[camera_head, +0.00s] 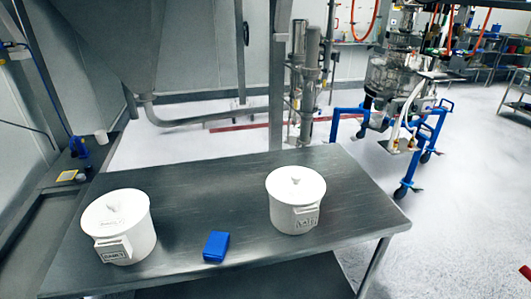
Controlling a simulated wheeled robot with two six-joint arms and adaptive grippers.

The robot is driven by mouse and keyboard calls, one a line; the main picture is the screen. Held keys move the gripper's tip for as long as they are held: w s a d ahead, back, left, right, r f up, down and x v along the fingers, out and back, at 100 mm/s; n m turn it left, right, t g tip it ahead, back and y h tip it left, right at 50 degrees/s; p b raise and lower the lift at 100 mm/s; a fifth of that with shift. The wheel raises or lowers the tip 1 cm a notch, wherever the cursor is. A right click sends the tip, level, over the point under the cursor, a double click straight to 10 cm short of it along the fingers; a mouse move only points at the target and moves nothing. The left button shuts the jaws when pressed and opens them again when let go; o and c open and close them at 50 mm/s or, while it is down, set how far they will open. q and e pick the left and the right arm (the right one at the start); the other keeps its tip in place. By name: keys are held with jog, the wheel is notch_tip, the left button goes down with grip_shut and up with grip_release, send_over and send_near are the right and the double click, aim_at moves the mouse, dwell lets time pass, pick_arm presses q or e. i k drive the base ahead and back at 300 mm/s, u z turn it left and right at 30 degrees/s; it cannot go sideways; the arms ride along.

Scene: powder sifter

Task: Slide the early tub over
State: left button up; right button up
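Two white lidded tubs stand upright on the steel table (180,220). The left tub (142,238) is near the table's left front, and its small front label looks like "EARLY", though the print is blurred. The right tub (284,214) stands near the table's right side, and its label looks like "LATE", also hard to read. Each has a white lid with a small raised knob on top. The tubs are well apart. Neither of my grippers shows in the head view.
A small blue box (216,246) lies between the tubs near the front edge. The table's middle and back are clear. A dark side bench at left holds a white cup (101,137) and a blue item (79,147). A blue-framed machine (426,130) stands behind at right.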

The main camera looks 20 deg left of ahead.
aim_at(131, 247)
jog(key=u, duration=1.45)
jog(key=k, duration=1.25)
jog(key=u, duration=0.1)
jog(key=i, duration=0.4)
jog(key=u, duration=0.85)
jog(key=i, duration=0.9)
jog(key=z, duration=0.45)
jog(key=i, duration=0.7)
jog(key=z, duration=0.6)
